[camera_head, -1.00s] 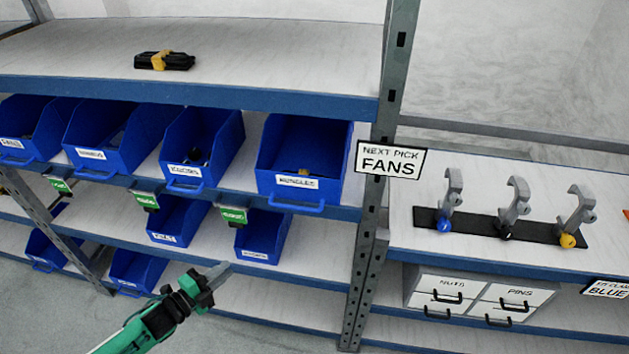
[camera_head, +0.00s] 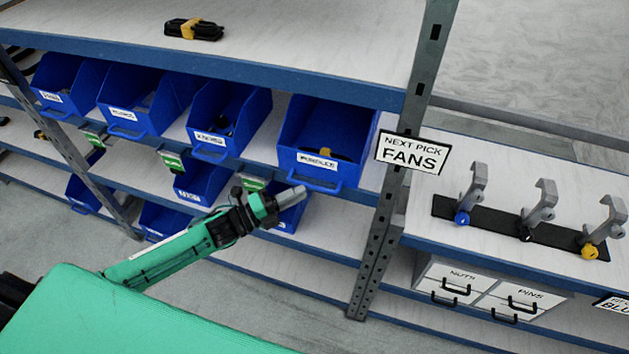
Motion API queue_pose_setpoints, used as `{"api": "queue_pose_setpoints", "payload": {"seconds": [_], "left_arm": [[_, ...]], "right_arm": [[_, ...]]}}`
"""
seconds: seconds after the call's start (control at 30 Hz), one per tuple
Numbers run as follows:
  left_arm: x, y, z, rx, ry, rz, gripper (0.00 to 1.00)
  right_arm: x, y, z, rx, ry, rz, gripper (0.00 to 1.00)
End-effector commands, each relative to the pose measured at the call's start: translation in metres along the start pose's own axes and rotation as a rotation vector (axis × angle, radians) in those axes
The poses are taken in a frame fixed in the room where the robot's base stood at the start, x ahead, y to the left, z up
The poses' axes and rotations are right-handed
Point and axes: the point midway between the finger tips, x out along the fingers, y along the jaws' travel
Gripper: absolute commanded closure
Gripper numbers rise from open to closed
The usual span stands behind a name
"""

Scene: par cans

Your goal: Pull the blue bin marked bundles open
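The blue bin marked bundles (camera_head: 348,168) is the rightmost in the upper bin row; its small white label is blurred but seems to read that. A black bundle with a yellow band (camera_head: 325,153) lies inside. Its blue handle (camera_head: 320,187) sticks out below the label. My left gripper (camera_head: 297,194) is just in front of and below this bin, left of the handle's middle, its tip pointing right. It appears apart from the handle, and I see nothing held. Its fingers overlap in this view, so their opening is hidden. My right gripper is out of view.
Other blue bins (camera_head: 150,98) stand to the left, with more on the shelf below. A steel post (camera_head: 385,230) with a fans sign (camera_head: 411,153) stands right of the bin. The upper shelf edge (camera_head: 250,72) runs above. Hooks (camera_head: 540,208) stand on the right bench.

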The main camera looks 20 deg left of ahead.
Motion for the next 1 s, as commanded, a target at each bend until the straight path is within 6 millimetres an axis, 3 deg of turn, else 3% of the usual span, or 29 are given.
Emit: {"api": "queue_pose_setpoints", "payload": {"seconds": [0.2, 0.4, 0.73, 0.83, 1.0], "left_arm": [[0.036, -0.003, 0.001, -0.002, -0.001, -0.001, 0.8], [0.051, -0.001, 0.0, -0.001, 0.0, 0.0, 0.8], [0.053, 0.001, 0.0, -0.001, -0.001, 0.001, 0.8], [0.053, 0.001, 0.0, -0.001, -0.001, 0.001, 1.0], [0.053, 0.001, 0.0, -0.001, -0.001, 0.001, 1.0]], "right_arm": [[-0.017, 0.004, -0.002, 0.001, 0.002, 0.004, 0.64], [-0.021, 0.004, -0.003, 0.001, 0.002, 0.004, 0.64], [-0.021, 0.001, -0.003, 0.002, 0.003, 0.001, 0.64], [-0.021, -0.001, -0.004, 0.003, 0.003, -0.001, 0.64], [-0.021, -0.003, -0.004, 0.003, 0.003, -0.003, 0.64]]}}
